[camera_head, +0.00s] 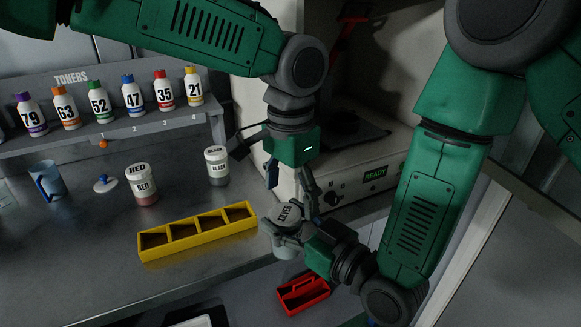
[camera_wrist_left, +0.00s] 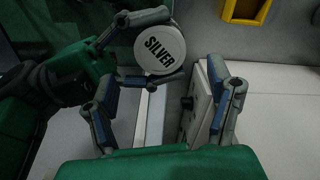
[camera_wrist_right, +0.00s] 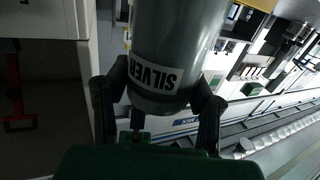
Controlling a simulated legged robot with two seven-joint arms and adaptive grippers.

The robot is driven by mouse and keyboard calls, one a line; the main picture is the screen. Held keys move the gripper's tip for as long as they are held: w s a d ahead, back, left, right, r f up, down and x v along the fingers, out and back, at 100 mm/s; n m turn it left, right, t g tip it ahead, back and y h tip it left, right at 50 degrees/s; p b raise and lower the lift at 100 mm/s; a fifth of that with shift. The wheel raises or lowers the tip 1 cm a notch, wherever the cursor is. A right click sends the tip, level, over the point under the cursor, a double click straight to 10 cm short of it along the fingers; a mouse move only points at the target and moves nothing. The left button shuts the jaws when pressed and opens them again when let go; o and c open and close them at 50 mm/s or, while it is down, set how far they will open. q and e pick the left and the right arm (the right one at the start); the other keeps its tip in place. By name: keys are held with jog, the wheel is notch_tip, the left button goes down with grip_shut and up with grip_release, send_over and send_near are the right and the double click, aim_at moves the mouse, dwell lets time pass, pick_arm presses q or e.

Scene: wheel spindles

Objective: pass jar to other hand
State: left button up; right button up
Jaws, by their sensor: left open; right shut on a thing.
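The jar (camera_head: 287,214) has a pale lid marked SILVER and a grey body. My right gripper (camera_head: 290,234) is shut around it, in front of the counter's edge. In the right wrist view the jar (camera_wrist_right: 172,45) fills the space between the fingers of the right gripper (camera_wrist_right: 160,100). My left gripper (camera_head: 290,185) is open and empty, pointing down just above and beside the jar. In the left wrist view the jar's lid (camera_wrist_left: 161,49) is above the space between the fingers of the left gripper (camera_wrist_left: 165,100), apart from them.
A yellow divided tray (camera_head: 195,240) lies on the counter. Jars marked RED (camera_head: 142,186) and BLACK (camera_head: 217,166) stand behind it. Several toner bottles line a shelf (camera_head: 120,130). A machine with a READY display (camera_head: 376,174) stands behind my grippers. A red caddy (camera_head: 302,294) is lower down.

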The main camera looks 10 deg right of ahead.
aim_at(290, 211)
pick_arm(q)
jog(key=shift+f, duration=2.35)
jog(key=c, duration=1.4)
jog(key=shift+c, duration=0.2)
pick_arm(e)
jog(key=o, duration=1.4)
jog(key=shift+o, duration=0.2)
